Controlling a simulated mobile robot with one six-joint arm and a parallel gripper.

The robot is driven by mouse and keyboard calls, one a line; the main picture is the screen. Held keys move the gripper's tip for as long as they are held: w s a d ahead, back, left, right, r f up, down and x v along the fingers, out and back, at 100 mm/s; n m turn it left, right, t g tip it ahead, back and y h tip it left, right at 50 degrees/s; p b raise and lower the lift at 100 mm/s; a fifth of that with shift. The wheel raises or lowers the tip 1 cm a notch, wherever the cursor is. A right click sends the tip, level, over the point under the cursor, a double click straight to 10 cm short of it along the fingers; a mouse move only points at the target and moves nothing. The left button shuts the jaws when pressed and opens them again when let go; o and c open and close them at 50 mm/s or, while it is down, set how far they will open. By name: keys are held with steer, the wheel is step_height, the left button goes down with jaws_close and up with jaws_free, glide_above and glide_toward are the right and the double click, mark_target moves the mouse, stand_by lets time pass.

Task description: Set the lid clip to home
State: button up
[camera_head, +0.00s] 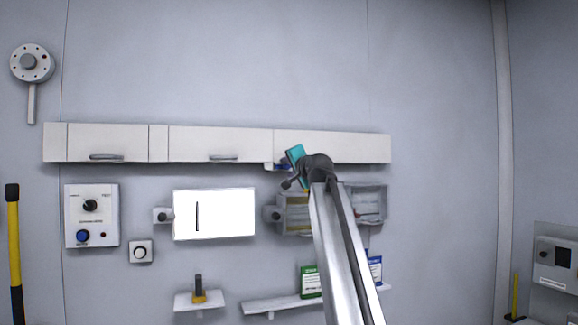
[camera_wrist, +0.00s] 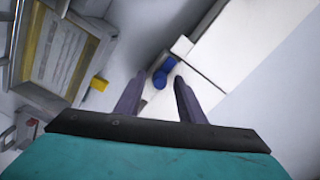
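In the wrist view, a small blue part (camera_wrist: 160,78) shows beyond my gripper (camera_wrist: 157,82), by the corner of a white panel (camera_wrist: 183,46). I cannot tell for sure that this is the lid clip, or its setting. My gripper's two dark fingers are spread apart with nothing seen held between them; the blue part appears between their tips, and I cannot see contact. In the head view, a blue piece (camera_head: 284,167) shows under the wall cabinet, beside my arm's teal end, which partly hides that area.
A yellow-framed box (camera_wrist: 62,50) and a small yellow piece (camera_wrist: 98,84) lie left in the wrist view. The head view shows the wall cabinet (camera_head: 220,144), a white screen (camera_head: 225,214), a control box (camera_head: 91,215) and a low shelf (camera_head: 272,304). The upper wall is clear.

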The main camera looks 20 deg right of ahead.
jaws_close()
stand_by(0.4)
